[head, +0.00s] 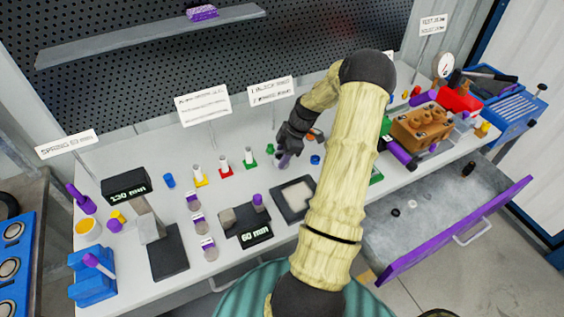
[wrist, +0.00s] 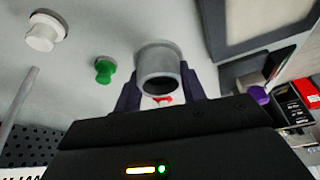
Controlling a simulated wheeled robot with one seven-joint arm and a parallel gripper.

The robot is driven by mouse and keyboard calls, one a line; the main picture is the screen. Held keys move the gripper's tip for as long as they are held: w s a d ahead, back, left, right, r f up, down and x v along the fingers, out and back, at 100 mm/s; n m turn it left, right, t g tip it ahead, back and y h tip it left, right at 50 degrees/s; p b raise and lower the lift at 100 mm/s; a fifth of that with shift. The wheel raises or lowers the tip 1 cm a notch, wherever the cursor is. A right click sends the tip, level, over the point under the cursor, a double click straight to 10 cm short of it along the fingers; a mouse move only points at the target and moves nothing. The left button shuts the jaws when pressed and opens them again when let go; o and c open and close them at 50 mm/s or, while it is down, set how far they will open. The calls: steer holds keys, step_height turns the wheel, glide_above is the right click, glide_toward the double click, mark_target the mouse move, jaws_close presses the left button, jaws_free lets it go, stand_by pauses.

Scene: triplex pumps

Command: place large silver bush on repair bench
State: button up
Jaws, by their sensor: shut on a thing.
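The large silver bush (wrist: 158,60) is a grey, hollow cylinder in the wrist view. My gripper (wrist: 160,85) is shut on it, with a dark finger on each side. Its open end faces the camera. In the head view my gripper (head: 284,158) is low over the middle of the light grey bench (head: 135,155), right of the green-based part. The bush is too small and covered there to make out clearly. I cannot tell whether the bush touches the bench top.
A dark tray with a pale inside (head: 276,203) lies just in front of my gripper. Parts with white pins on yellow, red and green bases (head: 248,158) stand to its left. An orange pump block (head: 422,125) is on the right. A drawer (head: 440,205) stands open at front right.

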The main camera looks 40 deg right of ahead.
steer(key=shift+d, duration=0.1)
steer(key=shift+f+p, duration=0.35)
steer(key=shift+f, duration=1.5)
steer(key=shift+f, duration=0.1)
steer(key=o, duration=1.1)
steer(key=b+v, duration=0.2)
steer(key=v, duration=1)
